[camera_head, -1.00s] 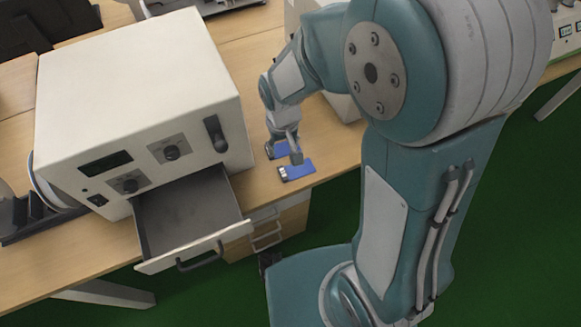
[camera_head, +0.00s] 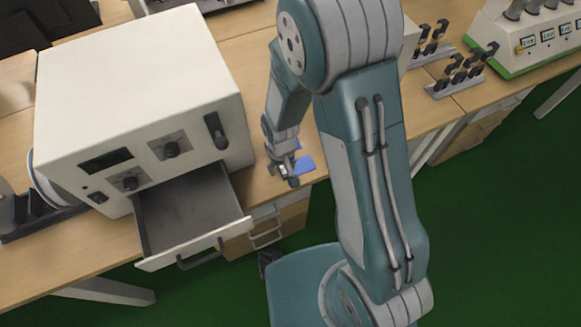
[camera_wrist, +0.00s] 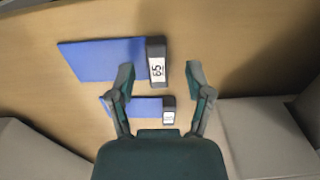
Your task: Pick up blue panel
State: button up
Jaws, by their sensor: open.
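Two blue panels with dark labelled end blocks lie on the wooden table. In the wrist view, the larger-looking blue panel (camera_wrist: 100,60) has its end block (camera_wrist: 157,62) just beyond and between my fingertips. The smaller-looking panel (camera_wrist: 148,106) has its block between the fingers, lower in the picture; my left finger crosses it. My gripper (camera_wrist: 162,82) is open and empty. In the head view, my gripper (camera_head: 284,176) hangs over the panels and hides part of them; one blue panel (camera_head: 305,165) shows beside it. The height gap cannot be told.
A white oven-like box (camera_head: 140,90) stands left of my gripper, with its drawer (camera_head: 190,210) pulled out. Racks with dark holders (camera_head: 460,75) and a white-green device (camera_head: 530,40) stand at the right. The table's front edge is close to the panels.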

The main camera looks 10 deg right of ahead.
jog(key=shift+d+f, duration=0.1)
jog(key=shift+f, duration=0.3)
grip_shut()
jog(key=shift+s, duration=0.1)
notch_tip(320, 180, up, 10)
dwell(0.6)
jog(key=shift+f, duration=3.4)
